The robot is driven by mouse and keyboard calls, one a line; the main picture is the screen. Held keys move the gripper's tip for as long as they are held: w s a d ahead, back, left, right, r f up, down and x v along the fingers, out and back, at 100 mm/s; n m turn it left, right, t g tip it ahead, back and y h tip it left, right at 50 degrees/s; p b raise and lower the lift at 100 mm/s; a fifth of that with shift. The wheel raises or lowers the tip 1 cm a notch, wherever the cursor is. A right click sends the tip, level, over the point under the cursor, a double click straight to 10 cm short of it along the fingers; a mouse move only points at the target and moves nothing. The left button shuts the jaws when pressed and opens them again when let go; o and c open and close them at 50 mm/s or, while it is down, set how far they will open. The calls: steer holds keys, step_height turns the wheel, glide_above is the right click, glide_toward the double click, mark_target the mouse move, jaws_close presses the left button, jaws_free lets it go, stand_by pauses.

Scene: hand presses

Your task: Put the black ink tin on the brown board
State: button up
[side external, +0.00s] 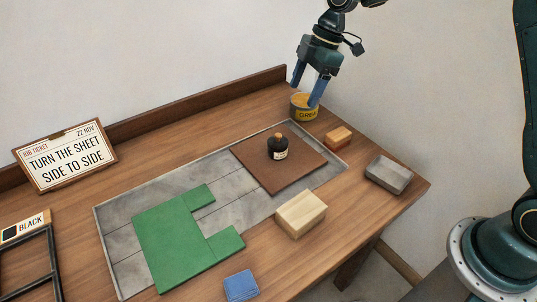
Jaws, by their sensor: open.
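A small black container (278,148) with a knobbed top and a cream label stands upright on the brown board (256,165). It looks like the black ink tin, but its label is too small to read. The brown board lies flat on the right part of a grey inset surface. My gripper (305,95) is open, pointing down behind and to the right of the board. Its blue fingers are at either side of a yellow tin (304,113) with a dark label reading "GREA". I cannot tell whether they touch it. The gripper is apart from the black container.
A green sheet (180,243) lies left of the board. A job ticket (66,156) and a dark frame (29,268) labelled "BLACK" are at left.

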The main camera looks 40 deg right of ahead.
steer(key=s+d+r+m+t+h, duration=0.25)
steer(key=s+r+m, duration=0.45)
steer(key=s+r, duration=0.65)
steer(key=s+d+f+m+t+h, duration=0.1)
steer(key=s+m, duration=0.7)
steer(key=s, duration=1)
steer(key=shift+s+d+f+t, duration=0.25)
steer(key=shift+d+f+t, duration=0.5)
steer(key=shift+d, duration=0.45)
